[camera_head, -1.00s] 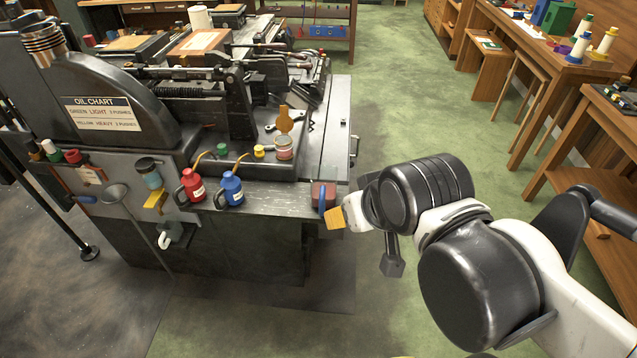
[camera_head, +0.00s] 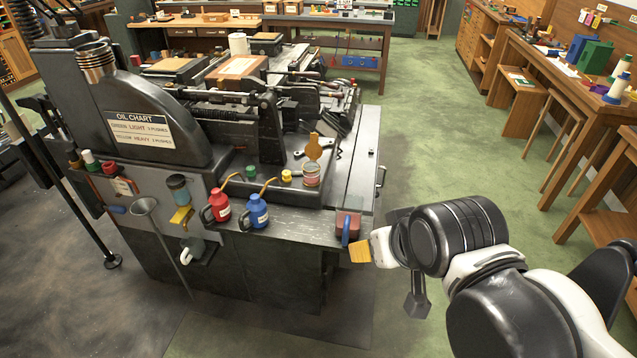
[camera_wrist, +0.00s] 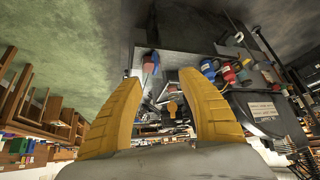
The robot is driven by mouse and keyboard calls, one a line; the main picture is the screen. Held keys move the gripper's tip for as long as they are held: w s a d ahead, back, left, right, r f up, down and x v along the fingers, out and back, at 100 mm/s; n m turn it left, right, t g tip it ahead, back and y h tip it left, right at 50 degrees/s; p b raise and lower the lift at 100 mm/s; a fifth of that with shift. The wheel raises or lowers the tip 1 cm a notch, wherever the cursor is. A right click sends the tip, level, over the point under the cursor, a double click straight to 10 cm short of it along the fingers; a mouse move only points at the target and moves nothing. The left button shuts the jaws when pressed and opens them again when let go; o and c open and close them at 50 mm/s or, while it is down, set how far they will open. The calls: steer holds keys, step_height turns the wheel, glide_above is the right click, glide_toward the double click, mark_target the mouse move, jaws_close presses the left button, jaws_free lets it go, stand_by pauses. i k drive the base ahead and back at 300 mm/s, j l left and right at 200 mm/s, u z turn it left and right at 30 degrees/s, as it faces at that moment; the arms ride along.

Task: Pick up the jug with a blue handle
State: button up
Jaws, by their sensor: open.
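The jug with a blue handle (camera_head: 349,222) has a dark red body and stands at the front right corner of the machine's metal ledge. Its blue handle faces the front. The jug also shows in the wrist view (camera_wrist: 148,69), beyond the fingertips and towards the left finger. My gripper (camera_head: 360,252) has yellow fingers and is just in front of and slightly right of the jug in the head view. In the wrist view my gripper (camera_wrist: 161,77) is open, with nothing between its fingers. The head view does not show whether a finger touches the handle.
A red oil can (camera_head: 219,206) and a blue oil can (camera_head: 257,211) stand left on the same ledge. A pinkish tin (camera_head: 312,174) sits behind, in the machine's tray. The green floor (camera_head: 440,130) is open to the right, before a wooden workbench (camera_head: 585,80).

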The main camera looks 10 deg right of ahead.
mark_target(349, 207)
steer(key=k+j+z, duration=0.1)
steer(key=j+z, duration=0.15)
steer(key=j, duration=0.2)
steer(key=k+j+z, duration=0.25)
steer(key=j, duration=0.15)
steer(key=j+z, duration=0.3)
steer(key=k+j, duration=0.05)
steer(key=j, duration=0.05)
